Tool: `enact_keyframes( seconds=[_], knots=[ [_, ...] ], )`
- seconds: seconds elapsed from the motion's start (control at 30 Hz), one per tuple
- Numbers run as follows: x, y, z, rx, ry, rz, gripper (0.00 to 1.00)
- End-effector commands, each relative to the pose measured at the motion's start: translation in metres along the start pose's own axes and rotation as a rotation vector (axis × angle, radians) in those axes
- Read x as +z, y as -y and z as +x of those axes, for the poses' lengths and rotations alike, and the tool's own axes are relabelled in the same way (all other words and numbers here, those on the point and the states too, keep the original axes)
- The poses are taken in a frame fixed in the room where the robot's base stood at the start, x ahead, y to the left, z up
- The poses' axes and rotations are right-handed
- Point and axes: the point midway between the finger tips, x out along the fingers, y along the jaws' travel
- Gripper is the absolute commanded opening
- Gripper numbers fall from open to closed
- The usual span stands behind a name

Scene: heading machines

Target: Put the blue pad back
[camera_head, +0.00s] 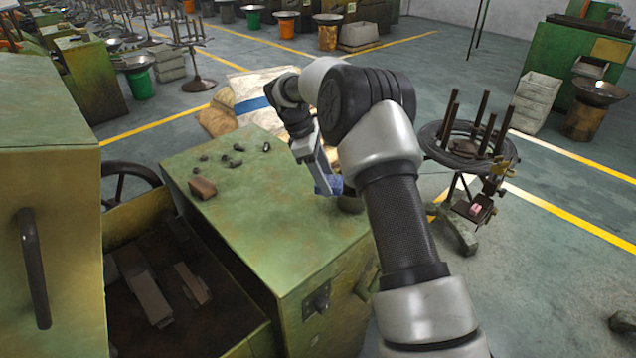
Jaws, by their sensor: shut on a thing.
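The blue pad (324,186) shows at the end of my arm, over the right part of the green cabinet top (290,235). My gripper (328,190) is shut on the pad. My arm partly hides the fingers and the pad's right side. A dark round thing (350,203) sits right beside the pad, near the cabinet's right edge. I cannot tell whether the pad touches the cabinet top.
A brown block (202,188) and several small dark pieces (237,148) lie on the cabinet top's left part. An open compartment (230,325) with metal blocks is at lower left. A wire coil stand (465,150) is to the right. The cabinet top's front is clear.

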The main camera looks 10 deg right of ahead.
Motion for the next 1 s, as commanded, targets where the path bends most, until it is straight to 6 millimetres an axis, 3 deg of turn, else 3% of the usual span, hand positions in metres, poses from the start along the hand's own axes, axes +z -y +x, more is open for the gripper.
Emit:
enact_keyframes(
  seconds=[0.2,0.5,0.77,1.0],
  knots=[
    [-0.013,-0.054,-0.008,0.266,-0.007,-0.634,0.25],
    [-0.026,-0.110,-0.024,0.533,-0.016,-1.285,0.25],
    [-0.031,-0.128,-0.030,0.623,-0.018,-1.519,0.25],
    [-0.046,-0.128,0.004,0.628,-0.018,-1.545,0.25]
  ],
)
